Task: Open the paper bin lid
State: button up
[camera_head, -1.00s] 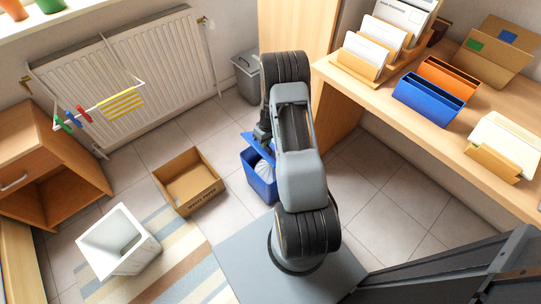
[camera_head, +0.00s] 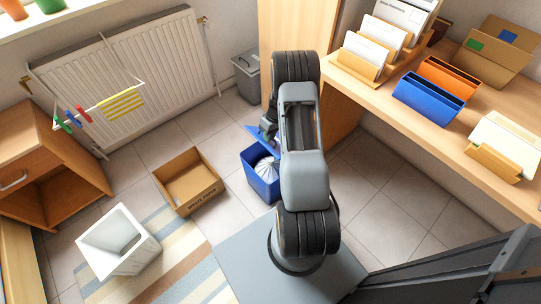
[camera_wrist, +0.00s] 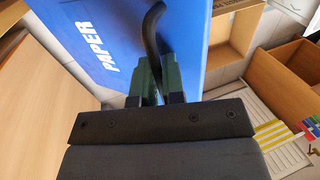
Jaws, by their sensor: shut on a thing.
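The blue paper bin (camera_head: 261,183) stands on the tiled floor left of my arm in the head view, with a pale bag (camera_head: 266,168) showing inside. Its blue lid (camera_wrist: 115,45), marked PAPER, is tilted up and partly open. It fills the upper left of the wrist view. A dark curved handle (camera_wrist: 152,28) stands out from the lid. My gripper (camera_wrist: 157,72) is shut on this handle with its green fingers. In the head view my arm hides part of the lid and bin.
An open cardboard box (camera_head: 188,184) lies left of the bin, and a white bin (camera_head: 118,243) stands on the striped rug. A grey bin (camera_head: 246,76) stands by the radiator (camera_head: 130,75). The desk (camera_head: 440,130) with files is at right.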

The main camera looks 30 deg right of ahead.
jog(key=shift+w+d+r+y, duration=0.1)
jog(key=shift+d+r+y, duration=0.3)
jog(key=shift+d, duration=0.35)
jog(key=shift+w+d+r+y, duration=0.1)
jog(key=shift+d+r+y, duration=0.1)
jog(key=shift+d+r, duration=0.45)
jog(key=shift+d+f, duration=0.1)
jog(key=shift+f, duration=0.05)
jog(key=o, duration=0.4)
jog(key=shift+c, duration=0.2)
jog(key=p+v, duration=0.2)
jog(key=v, duration=0.4)
dwell(0.3)
